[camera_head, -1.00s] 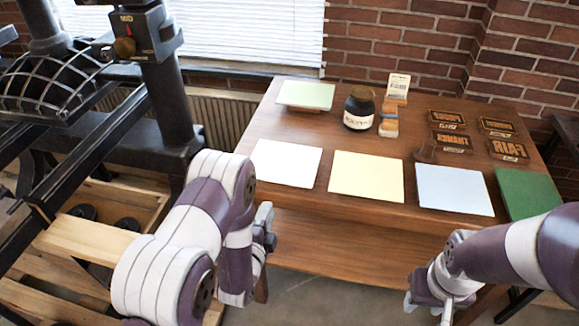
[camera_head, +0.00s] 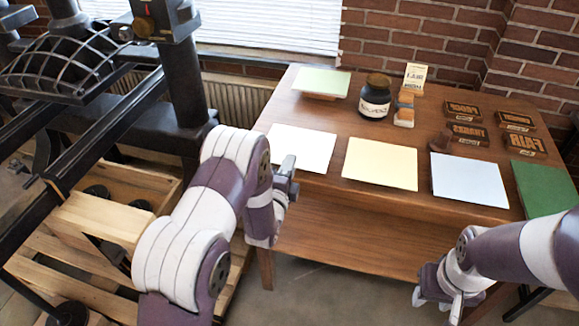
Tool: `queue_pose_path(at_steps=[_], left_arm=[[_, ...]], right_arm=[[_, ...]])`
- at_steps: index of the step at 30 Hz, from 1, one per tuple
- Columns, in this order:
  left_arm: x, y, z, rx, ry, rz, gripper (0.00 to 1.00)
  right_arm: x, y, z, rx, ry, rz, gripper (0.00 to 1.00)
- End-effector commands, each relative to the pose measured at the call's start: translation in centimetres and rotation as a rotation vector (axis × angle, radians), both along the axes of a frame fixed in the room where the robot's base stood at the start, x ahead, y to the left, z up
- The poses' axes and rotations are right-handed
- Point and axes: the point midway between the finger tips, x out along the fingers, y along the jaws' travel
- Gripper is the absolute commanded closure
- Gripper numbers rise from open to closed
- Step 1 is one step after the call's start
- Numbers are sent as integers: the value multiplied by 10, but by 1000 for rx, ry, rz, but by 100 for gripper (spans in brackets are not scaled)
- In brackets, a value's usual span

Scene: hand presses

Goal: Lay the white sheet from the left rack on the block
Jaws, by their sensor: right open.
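A white sheet (camera_head: 300,148) lies flat at the front left of the wooden table (camera_head: 350,225). No separate rack shows clearly under it. A pale green sheet (camera_head: 322,82) lies at the back left on a low wooden block (camera_head: 320,97); I cannot tell if this is the task's block. My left gripper (camera_head: 288,180) is at the table's front left edge, just in front of the white sheet and apart from it as far as I see. Its fingers are seen edge-on, so its opening is unclear. My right gripper (camera_head: 440,300) is open and empty, low in front of the table.
A yellow sheet (camera_head: 380,164), a blue sheet (camera_head: 468,179) and a green board (camera_head: 545,188) continue the front row. Behind stand a dark jar (camera_head: 375,97), a small sign (camera_head: 415,76) and several lettered blocks (camera_head: 462,108). A black press (camera_head: 185,85) stands left.

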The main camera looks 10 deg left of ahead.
Motion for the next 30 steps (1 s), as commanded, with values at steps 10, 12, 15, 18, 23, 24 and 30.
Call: queue_pose_path(at_steps=[10, 12, 15, 18, 23, 24, 30], left_arm=[[0, 0, 0, 0, 0, 0, 100], [0, 0, 0, 0, 0, 0, 100], [0, 0, 10, 0, -2, 0, 100], [0, 0, 29, 0, -2, 0, 100], [0, 0, 30, 0, 1, 0, 100], [0, 0, 30, 0, 1, 0, 100], [-7, 0, 35, 0, 1, 0, 100]], right_arm=[[0, 0, 0, 0, 0, 0, 57], [0, 0, 0, 0, 0, 0, 57], [0, 0, 7, 0, 0, 0, 57], [0, 0, 20, 0, 0, 0, 57], [0, 0, 19, 0, 0, 0, 57], [0, 0, 19, 0, 0, 0, 57], [0, 0, 24, 0, 0, 0, 57]])
